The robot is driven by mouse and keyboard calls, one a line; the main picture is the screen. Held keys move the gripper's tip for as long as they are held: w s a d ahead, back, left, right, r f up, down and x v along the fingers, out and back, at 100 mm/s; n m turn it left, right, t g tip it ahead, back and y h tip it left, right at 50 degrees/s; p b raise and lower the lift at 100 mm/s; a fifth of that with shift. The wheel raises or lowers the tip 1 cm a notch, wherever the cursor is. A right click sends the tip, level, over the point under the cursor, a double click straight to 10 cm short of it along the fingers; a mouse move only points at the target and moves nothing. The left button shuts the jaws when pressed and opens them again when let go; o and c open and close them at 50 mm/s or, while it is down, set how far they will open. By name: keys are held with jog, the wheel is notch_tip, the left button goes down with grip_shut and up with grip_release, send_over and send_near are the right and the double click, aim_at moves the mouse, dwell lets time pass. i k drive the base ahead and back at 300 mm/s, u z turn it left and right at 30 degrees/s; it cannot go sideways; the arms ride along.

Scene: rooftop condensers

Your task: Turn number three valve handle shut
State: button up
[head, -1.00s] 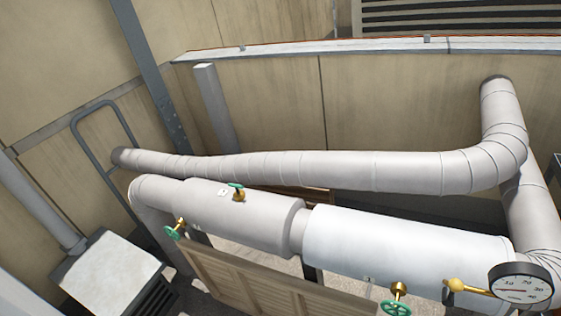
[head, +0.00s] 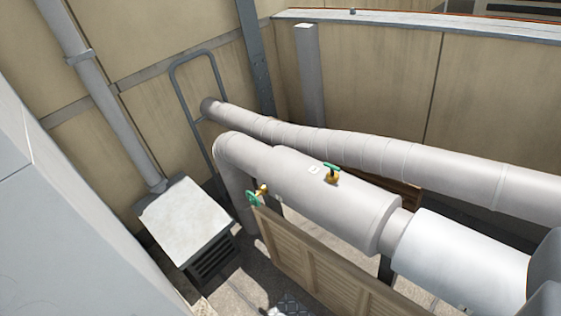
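A green valve handle (head: 332,167) on a brass stem stands on top of the grey lagged pipe (head: 338,198). A small white tag (head: 314,170) sits beside it; its marking is too small to read. A second valve, a green handwheel (head: 253,199) with a brass body, sticks out at the left end of the same pipe. I cannot tell which valve is number three. My gripper's fingers do not show. A rounded grey shape (head: 545,272) cuts in at the lower right edge, and I cannot tell what it is.
A slatted wooden panel (head: 318,272) stands in front of the pipe. A white-topped box (head: 186,222) with dark louvres is at the left, below a grey downpipe (head: 95,85). A grey metal hoop rail (head: 178,75) stands behind. A large pale surface (head: 40,220) fills the left foreground.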

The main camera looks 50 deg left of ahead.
aim_at(332, 167)
jog(key=u, duration=0.9)
jog(key=i, duration=1.3)
jog(key=z, duration=0.25)
